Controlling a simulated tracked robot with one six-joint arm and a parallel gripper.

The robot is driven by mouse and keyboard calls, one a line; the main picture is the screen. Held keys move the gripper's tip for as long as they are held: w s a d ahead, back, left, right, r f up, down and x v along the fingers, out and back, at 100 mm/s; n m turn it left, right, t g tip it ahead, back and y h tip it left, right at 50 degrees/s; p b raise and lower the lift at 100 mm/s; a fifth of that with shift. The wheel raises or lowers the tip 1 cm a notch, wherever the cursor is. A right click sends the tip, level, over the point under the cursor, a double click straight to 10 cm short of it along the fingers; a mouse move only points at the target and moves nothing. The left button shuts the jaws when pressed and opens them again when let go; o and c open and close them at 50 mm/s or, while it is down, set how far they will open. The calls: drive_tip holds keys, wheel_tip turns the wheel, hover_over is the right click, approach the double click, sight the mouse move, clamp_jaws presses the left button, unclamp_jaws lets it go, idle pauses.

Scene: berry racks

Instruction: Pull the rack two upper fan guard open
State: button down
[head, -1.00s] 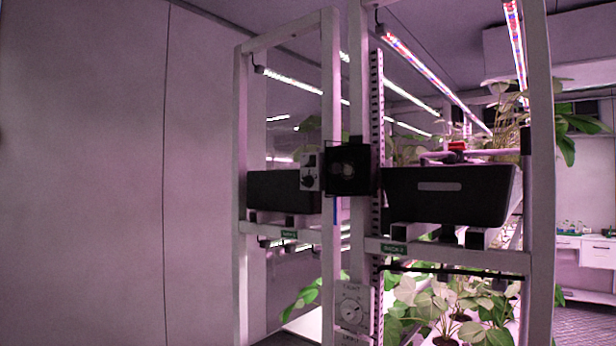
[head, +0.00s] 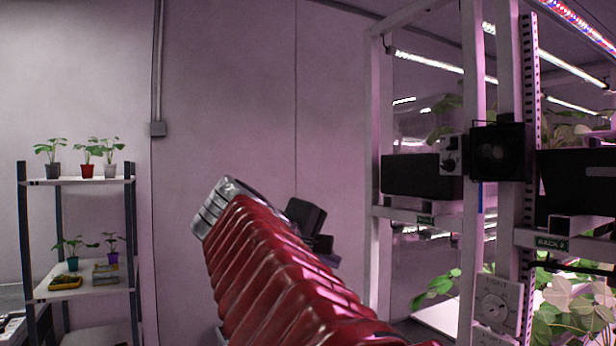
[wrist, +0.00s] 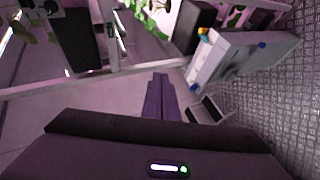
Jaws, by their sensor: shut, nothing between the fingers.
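The upper fan (head: 499,153) is a square black box on the upright post of rack two, right of centre in the head view. Its front looks closed, but the guard's edges are too dark to make out. The green rack two label (head: 552,242) sits on the crossbar below and to the right. In the wrist view my gripper (wrist: 159,78) shows as two long fingers pressed together, with nothing between them. In the head view my red-sleeved arm reaches up at lower centre, well left of the fan.
Black planters (head: 410,175) sit in the racks. A shelf (head: 80,181) with several potted plants stands at far left. Bare wall lies between. A white cabinet (wrist: 240,62) shows in the wrist view.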

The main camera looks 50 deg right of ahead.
drive_tip(key=s+d+r+m+g+h, duration=0.1)
drive_tip(key=s+d+r+g, duration=0.3)
drive_tip(key=r, duration=0.5)
drive_tip(key=s+d+r+m+g+h, duration=0.2)
drive_tip(key=s+d+r+g, duration=0.2)
drive_tip(key=r, duration=0.5)
drive_tip(key=s+d, duration=0.2)
drive_tip(key=s, duration=0.1)
drive_tip(key=shift+s+r+m+h, duration=0.2)
drive_tip(key=shift+s+m+h, duration=0.1)
drive_tip(key=shift+s, duration=0.05)
drive_tip(key=shift+d, duration=0.15)
drive_tip(key=s+d, duration=0.6)
drive_tip(key=s, duration=0.1)
drive_tip(key=shift+w+a, duration=0.1)
